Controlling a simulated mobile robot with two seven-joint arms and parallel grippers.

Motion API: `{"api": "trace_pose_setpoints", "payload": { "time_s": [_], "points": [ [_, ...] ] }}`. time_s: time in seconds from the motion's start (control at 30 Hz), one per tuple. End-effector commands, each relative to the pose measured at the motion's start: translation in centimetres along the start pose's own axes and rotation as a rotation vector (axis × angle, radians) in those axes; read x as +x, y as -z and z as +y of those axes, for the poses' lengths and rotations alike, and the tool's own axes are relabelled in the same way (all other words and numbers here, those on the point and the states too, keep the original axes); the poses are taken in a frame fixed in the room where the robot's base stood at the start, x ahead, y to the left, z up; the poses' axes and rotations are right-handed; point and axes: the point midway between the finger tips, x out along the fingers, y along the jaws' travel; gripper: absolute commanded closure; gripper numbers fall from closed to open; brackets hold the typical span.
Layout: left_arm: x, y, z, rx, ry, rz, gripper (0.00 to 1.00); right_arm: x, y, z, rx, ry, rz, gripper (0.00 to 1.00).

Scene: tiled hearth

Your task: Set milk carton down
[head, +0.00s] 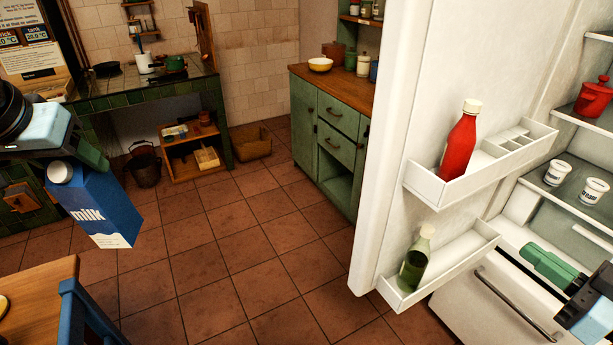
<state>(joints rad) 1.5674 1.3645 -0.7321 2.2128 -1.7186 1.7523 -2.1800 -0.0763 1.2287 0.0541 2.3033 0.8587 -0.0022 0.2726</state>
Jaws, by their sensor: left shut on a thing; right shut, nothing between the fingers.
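The milk carton (103,207) is a blue box with a white lower part, a white cap and the word milk. It hangs tilted in the air at the left of the head view, above the floor. My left gripper (82,165) is shut on the carton near its top. My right gripper (545,263) is shut and empty at the lower right, in front of the open fridge.
The open fridge door (400,170) holds a red bottle (461,140) and a green bottle (414,261) on its racks. Fridge shelves hold white cups (558,174) and a red pot (594,97). A wooden table (45,300) and blue chair (85,315) are lower left. The tiled floor between is clear.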

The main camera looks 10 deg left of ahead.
Motion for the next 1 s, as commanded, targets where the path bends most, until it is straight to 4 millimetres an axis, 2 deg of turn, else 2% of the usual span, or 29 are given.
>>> {"api": "trace_pose_setpoints", "payload": {
  "time_s": [0.1, 0.47, 1.0],
  "points": [
    [-0.5, 0.2, -0.1, -0.002, -0.002, 0.008, 1.00, 0.1, 0.4, -0.1, -0.001, 0.006, 0.004, 1.00],
    [-0.4, 0.2, -0.1, -0.002, -0.002, 0.007, 1.00, 0.1, 0.4, -0.1, -0.001, 0.005, 0.004, 1.00],
    [1.5, -0.5, -0.1, 0.001, 0.004, -0.021, 1.00, 2.4, 0.3, 0.0, 0.000, 0.004, 0.006, 1.00]
  ]
}}
